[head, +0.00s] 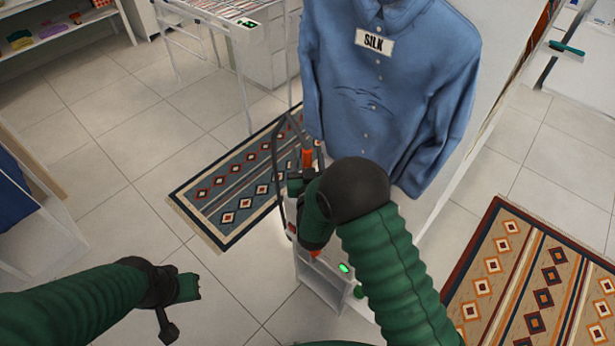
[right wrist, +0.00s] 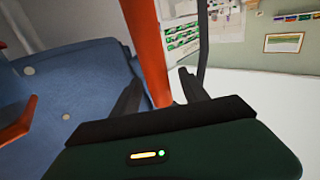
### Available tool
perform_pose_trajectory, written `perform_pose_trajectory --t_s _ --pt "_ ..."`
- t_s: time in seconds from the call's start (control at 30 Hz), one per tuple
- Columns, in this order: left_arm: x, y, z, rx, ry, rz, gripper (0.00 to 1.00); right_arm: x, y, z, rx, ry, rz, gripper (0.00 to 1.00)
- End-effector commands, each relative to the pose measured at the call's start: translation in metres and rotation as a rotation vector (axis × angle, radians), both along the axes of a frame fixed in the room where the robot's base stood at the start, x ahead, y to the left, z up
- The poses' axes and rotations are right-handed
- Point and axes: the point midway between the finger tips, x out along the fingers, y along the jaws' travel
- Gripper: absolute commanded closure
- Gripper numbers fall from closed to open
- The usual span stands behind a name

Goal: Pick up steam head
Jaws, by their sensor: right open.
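The steam head shows in the head view as a slim upright piece with an orange section (head: 307,157), in front of the blue shirt's lower left side. My right gripper (head: 303,182) is right at it, partly hidden by my own wrist. In the right wrist view an orange bar (right wrist: 148,45), apparently the steam head's handle, runs between the two dark fingers of my right gripper (right wrist: 162,82). The fingers stand apart on either side of it; contact cannot be made out. My left gripper (head: 178,300) is low at the left, over the floor, away from the steam head.
A blue shirt (head: 385,90) with a SILK label hangs just behind and right of the steam head. A white steamer base (head: 318,277) with a green light stands below. A dark hose loops at its left. Patterned rugs (head: 235,190) lie on the tiled floor, open at left.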

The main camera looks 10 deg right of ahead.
Motion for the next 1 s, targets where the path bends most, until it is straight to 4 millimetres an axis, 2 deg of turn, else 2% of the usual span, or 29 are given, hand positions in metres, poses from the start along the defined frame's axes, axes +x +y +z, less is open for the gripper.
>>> perform_pose_trajectory --t_s 0.23,0.6,0.63,1.0 --pt "0.0 0.0 0.0 0.0 0.0 0.0 1.0 0.0027 -0.0004 -0.0005 -0.001 0.001 0.0 0.49" --pt "0.0 0.0 0.0 0.0 0.0 0.0 1.0 0.0028 -0.0002 -0.0006 0.0 0.001 0.001 0.98" --pt "0.0 0.0 0.0 0.0 0.0 0.0 1.0 0.0028 -0.0002 -0.0006 0.0 0.001 0.001 1.0" --pt "0.0 0.0 0.0 0.0 0.0 0.0 1.0 0.0028 0.0002 -0.0008 0.0 0.001 0.001 1.0"
